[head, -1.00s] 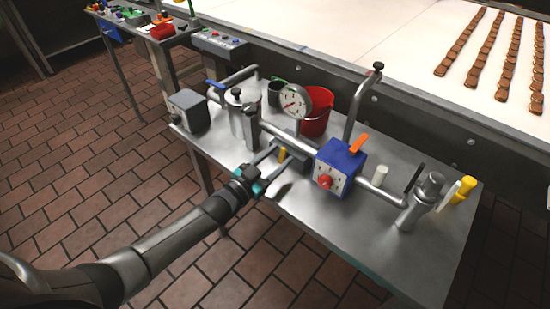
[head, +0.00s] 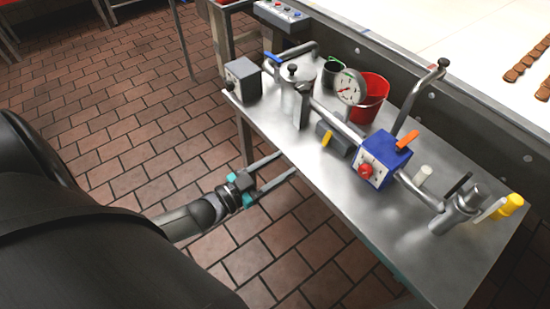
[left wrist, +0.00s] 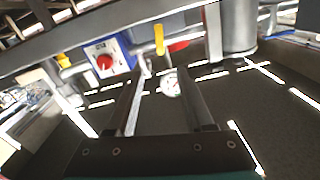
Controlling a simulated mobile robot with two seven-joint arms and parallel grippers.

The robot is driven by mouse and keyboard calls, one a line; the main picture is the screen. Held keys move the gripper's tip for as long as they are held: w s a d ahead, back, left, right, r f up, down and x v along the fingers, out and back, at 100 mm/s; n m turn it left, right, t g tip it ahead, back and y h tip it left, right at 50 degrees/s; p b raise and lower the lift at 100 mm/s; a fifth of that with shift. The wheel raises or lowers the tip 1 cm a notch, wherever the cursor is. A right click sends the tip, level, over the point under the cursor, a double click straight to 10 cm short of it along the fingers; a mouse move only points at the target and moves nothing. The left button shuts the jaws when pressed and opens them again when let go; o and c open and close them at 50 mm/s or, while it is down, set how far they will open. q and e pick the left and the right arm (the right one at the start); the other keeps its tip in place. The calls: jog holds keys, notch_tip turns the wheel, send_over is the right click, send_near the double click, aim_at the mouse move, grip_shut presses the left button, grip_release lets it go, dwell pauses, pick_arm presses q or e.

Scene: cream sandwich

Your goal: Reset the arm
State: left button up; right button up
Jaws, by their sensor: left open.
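My left gripper (head: 274,174) is open and empty in the head view, beside the near edge of the steel table (head: 310,172) and over the tiled floor. Its two fingers point toward the table. In the left wrist view its two dark fingers (left wrist: 160,105) stand apart with nothing held between them. My right gripper is not in view.
On the table stand a blue box (head: 381,160) with a red knob, a gauge (head: 350,87), a red bucket (head: 372,98), a grey box (head: 243,79) and pipework. A yellow-topped item (head: 511,205) stands at the right end. Tiled floor (head: 120,120) is clear at left.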

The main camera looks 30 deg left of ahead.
pick_arm(q)
jog(key=shift+s+a, duration=0.2)
jog(key=shift+s, duration=0.3)
jog(key=s+a+f+n+g+y, duration=0.1)
jog(key=s+f+g+y, duration=0.3)
jog(key=f, duration=0.7)
jog(key=s+a+f+n+g+y, duration=0.1)
jog(key=s+f+n+g, duration=0.3)
jog(key=f, duration=0.7)
jog(key=s+d+f+g, duration=0.2)
jog(key=s+f, duration=0.2)
jog(key=s, duration=0.4)
jog(key=s+d+f+g, duration=0.2)
jog(key=s+f+g, duration=0.1)
jog(key=s, duration=0.5)
jog(key=s+d+f+m+g+y, duration=0.1)
jog(key=s+d+f+g, duration=0.1)
jog(key=s+f, duration=0.4)
jog(key=s+g, duration=0.1)
jog(key=s, duration=0.2)
jog(key=shift+f, duration=0.1)
